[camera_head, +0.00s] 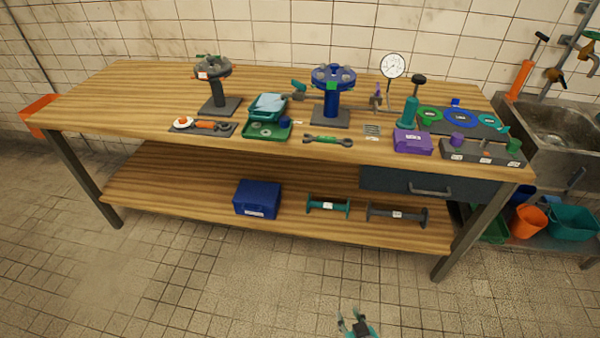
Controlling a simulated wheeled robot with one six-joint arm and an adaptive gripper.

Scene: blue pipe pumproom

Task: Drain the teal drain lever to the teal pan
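A teal pan (573,221) sits on the low shelf under the sink at the far right, with its right side near the picture edge. Several valve handles show on the pipes above the sink at the upper right. A small green-teal handle (588,48) is among them; I cannot tell whether it is the teal drain lever. A dark slanted handle (576,178) shows below the sink's front, too small to read its colour. My gripper (349,318) is at the bottom edge, low over the floor, open and empty, far from the sink and pan.
A long wooden workbench (150,100) with tools and a lower shelf stands ahead. The sink (560,125) adjoins its right end. An orange bucket (528,222) and a green pan (493,232) stand left of the teal pan. The tiled floor (200,290) in front is clear.

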